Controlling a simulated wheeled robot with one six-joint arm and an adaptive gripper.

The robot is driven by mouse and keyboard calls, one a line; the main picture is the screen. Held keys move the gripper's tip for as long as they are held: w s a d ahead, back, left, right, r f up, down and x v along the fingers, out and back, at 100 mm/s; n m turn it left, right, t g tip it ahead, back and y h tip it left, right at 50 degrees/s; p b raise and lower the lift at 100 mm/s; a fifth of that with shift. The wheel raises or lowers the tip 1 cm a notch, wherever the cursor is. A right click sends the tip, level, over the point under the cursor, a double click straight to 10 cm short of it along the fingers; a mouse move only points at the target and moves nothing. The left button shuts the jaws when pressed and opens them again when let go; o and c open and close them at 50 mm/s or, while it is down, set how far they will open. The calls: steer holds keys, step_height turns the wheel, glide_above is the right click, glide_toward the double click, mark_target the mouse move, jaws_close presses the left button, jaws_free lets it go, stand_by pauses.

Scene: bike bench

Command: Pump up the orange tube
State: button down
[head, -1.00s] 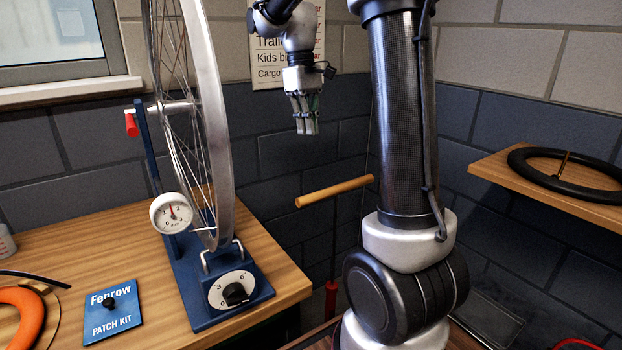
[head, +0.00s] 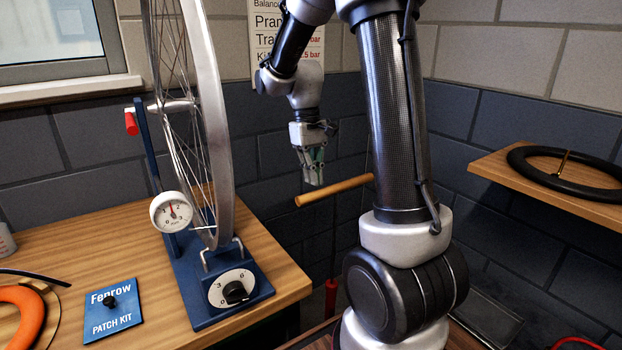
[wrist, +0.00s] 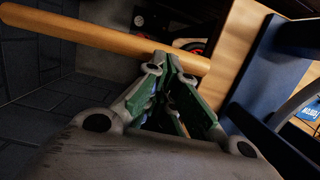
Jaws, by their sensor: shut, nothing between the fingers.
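The orange tube (head: 22,312) lies on the bench at the lower left of the head view, partly cut off by the frame edge. A wooden bar handle (head: 335,191) stands out past the bench's right end, with a red upright part (head: 331,297) lower down below it. My gripper (head: 313,182) is shut and empty, pointing down, close by the handle's middle. In the wrist view the handle (wrist: 100,38) runs across just beyond my fingertips (wrist: 163,62). I cannot tell whether they touch it. A round white gauge (head: 171,212) has a red needle pointing nearly straight up.
A wheel (head: 214,120) stands in a blue stand with a dial (head: 232,288) on the wooden bench (head: 80,245). A blue patch kit (head: 113,312) lies beside it. A shelf at right (head: 490,166) holds a black tyre (head: 520,160). A brick wall is behind the handle.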

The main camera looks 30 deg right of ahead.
steer(key=shift+s+f, duration=0.1)
steer(key=shift+f, duration=0.4)
steer(key=shift+f, duration=0.15)
step_height(320, 180, down, 30)
steer(key=shift+f, duration=0.25)
